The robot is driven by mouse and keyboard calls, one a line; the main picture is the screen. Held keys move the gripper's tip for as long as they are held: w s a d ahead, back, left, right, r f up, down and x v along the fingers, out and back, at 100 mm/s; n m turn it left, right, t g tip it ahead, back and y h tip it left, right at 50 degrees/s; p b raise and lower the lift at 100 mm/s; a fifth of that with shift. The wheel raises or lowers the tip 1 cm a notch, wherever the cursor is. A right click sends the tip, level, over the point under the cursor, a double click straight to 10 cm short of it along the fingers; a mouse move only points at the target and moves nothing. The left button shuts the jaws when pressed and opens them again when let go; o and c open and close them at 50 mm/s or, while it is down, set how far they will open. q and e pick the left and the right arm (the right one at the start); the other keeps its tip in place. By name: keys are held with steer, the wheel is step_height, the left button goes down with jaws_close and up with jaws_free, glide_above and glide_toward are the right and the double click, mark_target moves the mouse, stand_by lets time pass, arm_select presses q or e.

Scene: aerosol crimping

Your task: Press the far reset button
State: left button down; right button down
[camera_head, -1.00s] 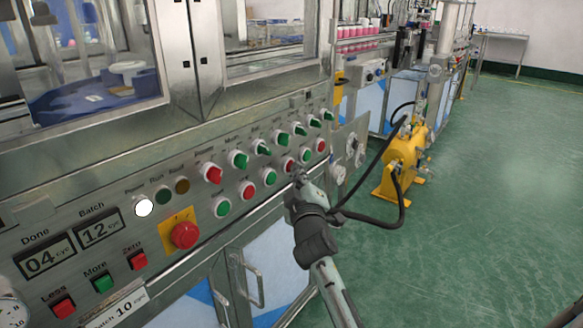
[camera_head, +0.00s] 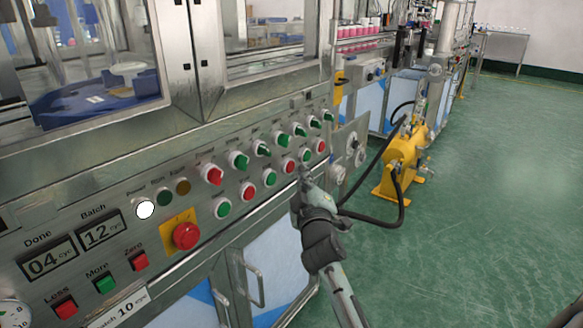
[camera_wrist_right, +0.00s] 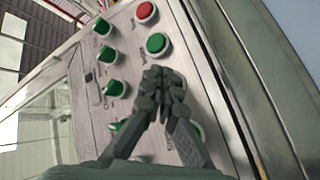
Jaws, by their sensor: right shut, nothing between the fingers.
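A lower row of red and green push buttons runs along the steel control panel (camera_head: 190,190). At its far end are a red button (camera_head: 320,146), then a green button (camera_head: 304,155), then another red button (camera_head: 288,165). Their labels are too blurred to read, so I cannot tell which is reset. My right gripper (camera_head: 304,174) is shut and empty, its tips just below the far green button. In the right wrist view, the gripper (camera_wrist_right: 163,78) points toward the green button (camera_wrist_right: 157,43), with the red one (camera_wrist_right: 146,12) beyond; contact is not visible. My left gripper is out of view.
Green and red selector knobs (camera_head: 264,148) line the row above. A large red mushroom button (camera_head: 185,235) on a yellow plate is nearer. A yellow pump (camera_head: 403,160) with black hoses stands right of the panel.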

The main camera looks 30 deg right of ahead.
steer(key=s, duration=0.1)
steer(key=s+d+p, duration=0.1)
steer(key=s, duration=0.1)
steer(key=s+d, duration=0.1)
steer(key=shift+s, duration=0.3)
stand_by(0.6)
